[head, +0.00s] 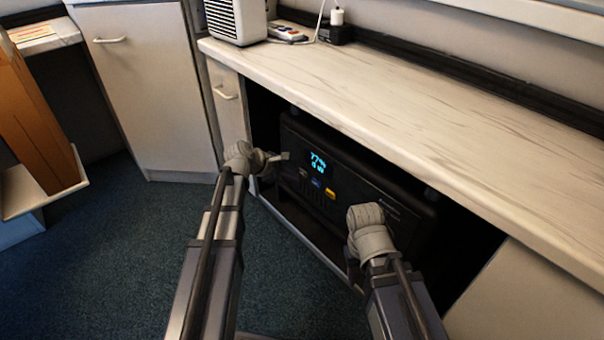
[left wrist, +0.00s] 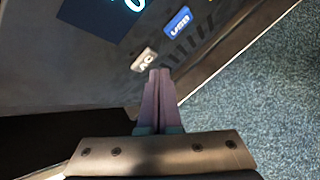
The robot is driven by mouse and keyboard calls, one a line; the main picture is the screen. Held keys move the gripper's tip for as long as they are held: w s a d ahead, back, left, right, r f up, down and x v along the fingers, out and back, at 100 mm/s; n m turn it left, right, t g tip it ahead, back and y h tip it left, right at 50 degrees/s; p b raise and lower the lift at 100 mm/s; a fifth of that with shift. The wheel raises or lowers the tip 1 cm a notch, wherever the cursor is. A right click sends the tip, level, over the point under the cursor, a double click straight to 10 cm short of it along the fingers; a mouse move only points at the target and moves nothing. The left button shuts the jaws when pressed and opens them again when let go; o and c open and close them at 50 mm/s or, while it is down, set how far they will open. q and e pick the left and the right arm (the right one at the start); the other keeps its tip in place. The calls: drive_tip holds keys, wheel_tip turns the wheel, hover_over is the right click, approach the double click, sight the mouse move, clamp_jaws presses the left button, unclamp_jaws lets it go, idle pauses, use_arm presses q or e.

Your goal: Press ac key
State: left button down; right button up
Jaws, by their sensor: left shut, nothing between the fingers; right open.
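A black power station (head: 375,190) with a lit display (head: 318,165) sits in the open cabinet bay under the counter. The pale AC key (left wrist: 144,60) is on its front panel, beside the blue USB key (left wrist: 179,22). My left gripper (head: 285,156) is at the front of the panel. In the left wrist view its fingers (left wrist: 160,72) are shut and empty, with the tips just beside the AC key; I cannot tell whether they touch. My right gripper (head: 362,235) is in front of the station's right part, open, its fingers mostly hidden.
The marbled counter (head: 420,110) overhangs the bay. A yellow key (head: 330,194) is also on the panel. Cabinet doors flank the bay. Blue carpet (head: 120,270) is clear at left.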

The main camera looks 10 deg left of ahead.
use_arm(q)
drive_tip(key=shift+w+d, duration=0.1)
idle(0.7)
drive_tip(key=shift+w+d, duration=0.15)
drive_tip(key=shift+w, duration=0.1)
drive_tip(key=shift+w+d, duration=0.3)
idle(0.8)
idle(0.4)
drive_tip(key=shift+s+a, duration=0.55)
drive_tip(key=shift+s, duration=0.15)
drive_tip(key=s+a, duration=0.1)
drive_tip(key=s, duration=0.1)
drive_tip(key=s+a, duration=0.2)
idle(0.4)
idle(0.6)
